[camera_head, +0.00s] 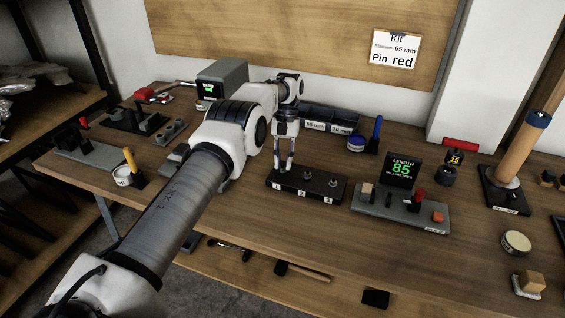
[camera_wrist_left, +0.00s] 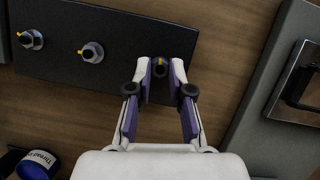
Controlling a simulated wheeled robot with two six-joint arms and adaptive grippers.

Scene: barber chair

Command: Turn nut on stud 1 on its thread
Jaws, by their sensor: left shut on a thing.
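The black stud block (camera_head: 318,190) with labels 1, 2 and 3 lies on the bench in the head view. My left gripper (camera_head: 289,168) points down at its left end, over the place marked 1. In the left wrist view the block (camera_wrist_left: 120,82) carries three studs in a row. My left gripper (camera_wrist_left: 160,72) is shut on the nut on stud 1 (camera_wrist_left: 160,65), whose yellow mark shows between the fingertips. The other two nuts, a middle one (camera_wrist_left: 93,52) and an end one (camera_wrist_left: 31,40), are free and also carry yellow marks. My right gripper is out of view.
A grey fixture (camera_head: 400,208) with small blocks and a display reading 85 (camera_head: 402,171) stand right of the stud block. Bare bench lies in front.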

